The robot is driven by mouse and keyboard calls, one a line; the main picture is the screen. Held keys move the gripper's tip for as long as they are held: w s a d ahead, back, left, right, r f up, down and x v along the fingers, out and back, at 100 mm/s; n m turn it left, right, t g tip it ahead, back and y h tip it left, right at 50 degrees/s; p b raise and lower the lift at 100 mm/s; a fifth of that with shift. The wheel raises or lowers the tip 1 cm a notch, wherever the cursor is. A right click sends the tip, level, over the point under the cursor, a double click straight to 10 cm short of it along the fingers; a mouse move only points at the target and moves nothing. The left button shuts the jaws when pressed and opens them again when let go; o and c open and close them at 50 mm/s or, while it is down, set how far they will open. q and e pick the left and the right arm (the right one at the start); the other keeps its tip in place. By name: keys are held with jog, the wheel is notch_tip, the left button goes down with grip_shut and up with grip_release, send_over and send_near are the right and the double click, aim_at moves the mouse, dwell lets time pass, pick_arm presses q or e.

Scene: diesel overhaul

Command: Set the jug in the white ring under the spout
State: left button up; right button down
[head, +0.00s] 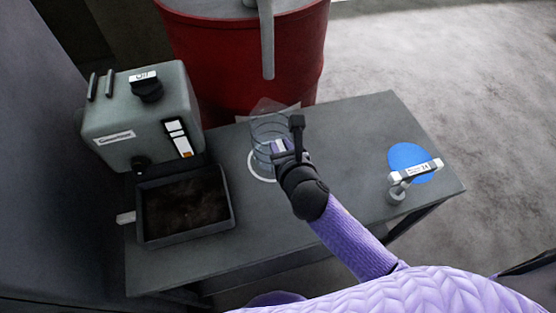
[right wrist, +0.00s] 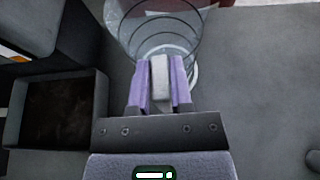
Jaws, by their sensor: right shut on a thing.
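The clear jug (head: 267,127) is upright or nearly so at the middle of the bench, below and in front of the grey spout (head: 267,52). My right gripper (head: 284,150) is shut on its pale handle, which shows between the purple fingers (right wrist: 160,80) in the right wrist view. The white ring (head: 254,174) on the bench shows around the jug's lower end; part of it also shows in the wrist view (right wrist: 194,72). The jug's base overlaps the ring, but I cannot tell whether it rests on the bench. My left gripper is out of view.
A red drum (head: 240,60) stands behind the bench (head: 330,130). A grey-green machine (head: 120,120) and a dark tray (head: 140,235) of dirt are to the left. A blue disc (head: 405,155) and a white-handled tool (head: 397,193) are at the right. Bench between is clear.

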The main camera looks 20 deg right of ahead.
notch_tip(320, 180, down, 4)
jog(key=shift+r+b, duration=0.1)
jog(key=shift+b, duration=1)
jog(key=shift+r, duration=0.2)
jog(key=c, duration=1)
grip_release()
jog(key=shift+f, duration=0.2)
jog(key=o, duration=0.5)
jog(key=shift+s+r, duration=0.1)
jog(key=shift+r, duration=0.15)
jog(key=p+v, duration=0.4)
jog(key=v, duration=0.8)
jog(key=shift+f, duration=0.15)
